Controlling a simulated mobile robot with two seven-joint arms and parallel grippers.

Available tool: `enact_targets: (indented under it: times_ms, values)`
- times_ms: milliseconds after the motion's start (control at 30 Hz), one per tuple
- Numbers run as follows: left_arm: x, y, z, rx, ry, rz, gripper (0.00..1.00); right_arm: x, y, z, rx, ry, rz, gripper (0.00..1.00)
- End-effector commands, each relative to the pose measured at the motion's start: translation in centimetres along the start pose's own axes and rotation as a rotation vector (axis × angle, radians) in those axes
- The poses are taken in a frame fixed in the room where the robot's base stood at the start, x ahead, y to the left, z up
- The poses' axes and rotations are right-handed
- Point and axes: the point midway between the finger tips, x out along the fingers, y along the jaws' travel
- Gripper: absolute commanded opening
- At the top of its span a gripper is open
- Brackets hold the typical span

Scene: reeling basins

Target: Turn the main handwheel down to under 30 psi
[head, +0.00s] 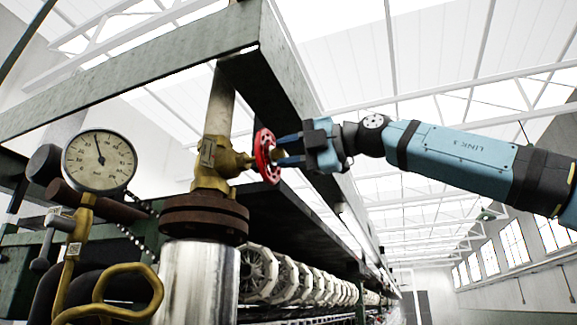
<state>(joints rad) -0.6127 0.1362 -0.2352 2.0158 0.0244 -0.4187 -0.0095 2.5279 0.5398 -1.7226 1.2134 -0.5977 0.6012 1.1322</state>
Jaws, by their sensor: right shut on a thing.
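The red main handwheel (266,156) stands edge-on at the right side of a brass valve (217,164) in the head view. My right gripper (282,152) comes in from the right and is shut on the handwheel's near right side. Its fingertips overlap the wheel, so the exact grip is partly hidden. A round pressure gauge (100,161) with a pale dial hangs left of the valve. Its dark needle points up, slightly left of the top. The dial numbers are too small to read surely. My left gripper is not in view.
A green steel frame (130,78) runs above and behind the valve. A rusty flange (204,217) and shiny pipe (197,280) stand below it. Brass pipework (115,300) fills the lower left. A row of white reels (290,279) recedes under the frame. Open space lies to the right.

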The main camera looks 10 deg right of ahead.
Motion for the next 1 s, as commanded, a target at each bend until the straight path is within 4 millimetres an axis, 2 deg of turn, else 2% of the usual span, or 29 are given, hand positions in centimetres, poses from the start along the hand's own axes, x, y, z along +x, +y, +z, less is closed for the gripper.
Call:
enact_targets:
  times_ms: [600,733,967,1000]
  values:
    - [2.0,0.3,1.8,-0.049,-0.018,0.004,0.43,0.0,-0.2,-0.1,1.033,-0.001,-0.001,0.04]
    - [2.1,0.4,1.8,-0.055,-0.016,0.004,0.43,0.0,-0.1,-0.1,1.146,-0.001,-0.001,0.04]
    - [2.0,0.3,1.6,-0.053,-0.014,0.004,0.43,0.1,0.0,0.0,1.165,0.0,-0.003,0.04]
    - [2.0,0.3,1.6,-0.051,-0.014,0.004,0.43,0.0,-0.1,0.0,1.165,0.0,-0.003,0.35]
